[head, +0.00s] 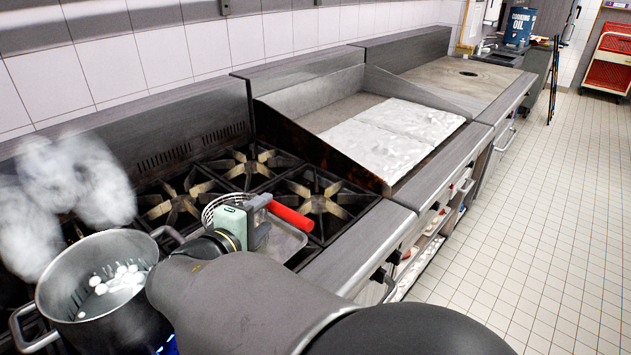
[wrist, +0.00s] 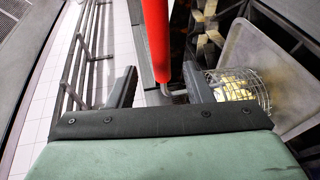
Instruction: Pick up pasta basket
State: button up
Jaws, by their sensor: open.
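The pasta basket is a round wire mesh basket with a red handle. Its mesh (head: 213,206) shows partly behind my gripper (head: 262,213) in the head view, with the red handle (head: 291,216) reaching out to the right. In the wrist view, the mesh (wrist: 243,87) holds something pale yellow and lies right of my gripper (wrist: 158,88). The red handle (wrist: 156,40) runs lengthwise in line with the gap between the two spread fingers. The fingers are apart and are not closed on it; I cannot tell whether either touches it.
A shallow metal tray (head: 288,240) lies by the basket on the black burner grates (head: 318,203). A steaming pot (head: 110,318) with white pieces in it stands at left. A griddle (head: 352,104) with foil-like sheets lies beyond. A rail (wrist: 73,75) shows left in the wrist view.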

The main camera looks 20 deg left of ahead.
aim_at(271, 208)
jog(key=p+x, duration=0.1)
jog(key=x, duration=0.3)
jog(key=shift+w+f+p, duration=0.15)
jog(key=shift+w+p, duration=0.2)
jog(key=shift+p, duration=0.05)
grip_shut()
